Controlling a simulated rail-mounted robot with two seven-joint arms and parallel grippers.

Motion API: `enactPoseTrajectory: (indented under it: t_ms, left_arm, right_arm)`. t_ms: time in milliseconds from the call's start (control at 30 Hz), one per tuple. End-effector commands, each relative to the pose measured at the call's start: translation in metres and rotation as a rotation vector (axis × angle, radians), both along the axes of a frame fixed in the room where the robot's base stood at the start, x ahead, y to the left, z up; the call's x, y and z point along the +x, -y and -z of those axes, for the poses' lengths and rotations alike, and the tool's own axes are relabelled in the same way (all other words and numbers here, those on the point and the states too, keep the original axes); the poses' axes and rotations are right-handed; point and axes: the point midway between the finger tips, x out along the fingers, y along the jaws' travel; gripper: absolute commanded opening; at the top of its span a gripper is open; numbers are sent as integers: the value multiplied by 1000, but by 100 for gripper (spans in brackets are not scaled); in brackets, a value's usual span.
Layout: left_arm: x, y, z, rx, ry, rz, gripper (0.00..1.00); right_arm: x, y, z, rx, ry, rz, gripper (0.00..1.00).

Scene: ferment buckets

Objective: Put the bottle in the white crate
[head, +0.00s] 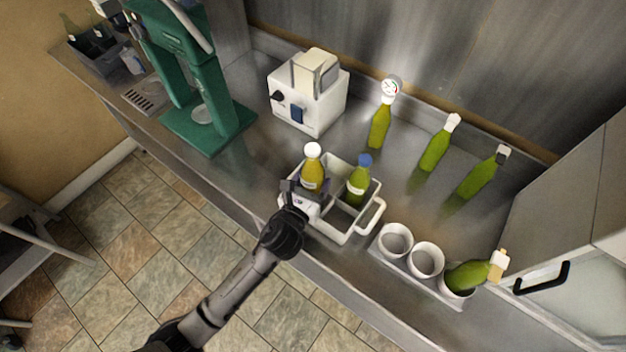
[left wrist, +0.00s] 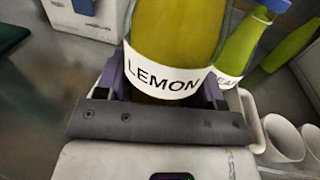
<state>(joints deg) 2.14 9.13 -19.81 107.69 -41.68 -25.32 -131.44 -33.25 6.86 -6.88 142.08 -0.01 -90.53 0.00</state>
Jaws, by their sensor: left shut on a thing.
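A yellow-green bottle (head: 312,180) with a white cap stands upright at the left part of the white crate (head: 332,234). My left gripper (head: 301,193) is shut on it from the front left. The left wrist view shows this bottle (left wrist: 176,35) up close, with a white LEMON label between the fingers of my left gripper (left wrist: 165,92). Its base is hidden by the gripper and the crate wall, so I cannot tell whether it touches the crate floor. A green bottle with a blue cap (head: 357,184) stands in the crate's right part. My right gripper is not in view.
Three bottles stand behind: one with a gauge (head: 379,128), one white-capped (head: 436,147), one dark-capped (head: 479,177). White cups (head: 396,240) and a tilted bottle (head: 466,275) are at right. A white machine (head: 308,100) and a green stand (head: 180,85) are behind left.

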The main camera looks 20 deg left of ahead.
Motion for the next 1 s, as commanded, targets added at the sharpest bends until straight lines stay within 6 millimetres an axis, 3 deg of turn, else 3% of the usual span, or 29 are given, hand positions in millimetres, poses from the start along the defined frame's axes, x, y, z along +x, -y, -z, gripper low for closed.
enactPoseTrajectory:
  t_ms: [867, 900, 1000]
  left_arm:
    - [0, 0, 13, 0, 0, 1, 19]
    - [0, 0, 15, 1, -4, 0, 66]
    - [0, 0, 16, 1, -6, 0, 76]
  right_arm:
    - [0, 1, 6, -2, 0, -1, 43]
    - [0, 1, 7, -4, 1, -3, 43]
    - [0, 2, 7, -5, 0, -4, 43]
